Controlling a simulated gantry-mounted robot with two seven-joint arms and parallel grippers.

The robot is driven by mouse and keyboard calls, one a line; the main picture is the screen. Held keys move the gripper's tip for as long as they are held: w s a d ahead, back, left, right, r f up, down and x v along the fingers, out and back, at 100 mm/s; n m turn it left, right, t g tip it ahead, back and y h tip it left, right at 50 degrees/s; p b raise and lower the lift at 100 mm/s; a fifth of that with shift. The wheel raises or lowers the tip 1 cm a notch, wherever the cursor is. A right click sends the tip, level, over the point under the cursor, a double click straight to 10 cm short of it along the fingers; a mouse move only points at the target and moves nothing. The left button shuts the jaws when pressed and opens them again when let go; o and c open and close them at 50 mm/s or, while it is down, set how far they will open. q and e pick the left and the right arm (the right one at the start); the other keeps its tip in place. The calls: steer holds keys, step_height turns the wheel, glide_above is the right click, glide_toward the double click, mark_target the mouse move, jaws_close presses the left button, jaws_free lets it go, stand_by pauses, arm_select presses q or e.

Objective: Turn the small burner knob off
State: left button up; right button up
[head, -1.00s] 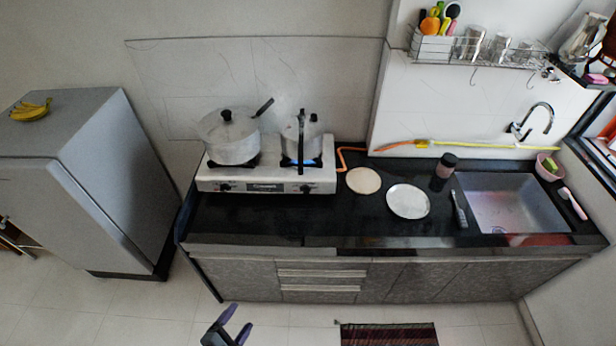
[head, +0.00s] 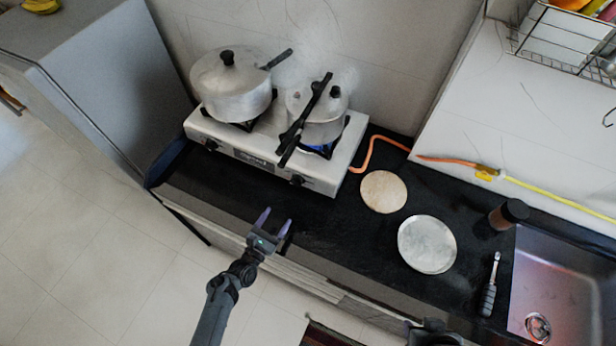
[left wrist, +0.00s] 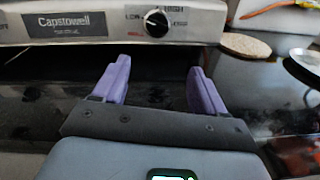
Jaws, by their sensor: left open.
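The small burner's knob (head: 297,181) is black and sits at the right end of the white stove's front panel. In the left wrist view the knob (left wrist: 156,22) shows among printed labels, straight ahead of the fingers. A blue flame (head: 322,150) burns under the smaller pot (head: 318,118) on the right burner. My right gripper is not clearly visible.
A larger pot (head: 232,90) stands on the left burner, with the other knob (head: 211,145) below it. A round board (head: 384,192), a metal plate (head: 427,244) and an orange hose (head: 375,146) lie right of the stove. The counter strip before the stove is clear.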

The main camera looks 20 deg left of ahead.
mark_target(297, 182)
arm_select(q)
steer(key=shift+w+d+r, duration=0.15)
steer(key=shift+w+d, duration=0.05)
steer(key=shift+w, duration=0.8)
steer(key=shift+w+a+r+t+b, duration=0.15)
steer(key=shift+w+a+t+b, duration=0.2)
steer(key=shift+b, duration=0.4)
steer(key=shift+w+d, duration=0.15)
steer(key=shift+w, duration=0.15)
steer(key=w+b, duration=0.2)
steer(key=w, duration=0.1)
steer(key=w+d+b, duration=0.1)
steer(key=w+b, duration=0.3)
steer(key=w, duration=0.1)
steer(key=shift+w+d, duration=0.35)
steer(key=shift+w+d+r+b, duration=0.1)
steer(key=shift+w+r+b, duration=0.1)
steer(key=shift+w+b, duration=0.4)
steer(key=shift+w, duration=0.15)
arm_select(e)
step_height(297, 182, down, 9)
steer(key=s, duration=0.1)
steer(key=shift+a+f, duration=0.2)
steer(key=shift+a, duration=0.1)
arm_select(q)
steer(key=shift+c, duration=0.5)
steer(key=c, duration=1)
arm_select(e)
steer(key=shift+a, duration=0.1)
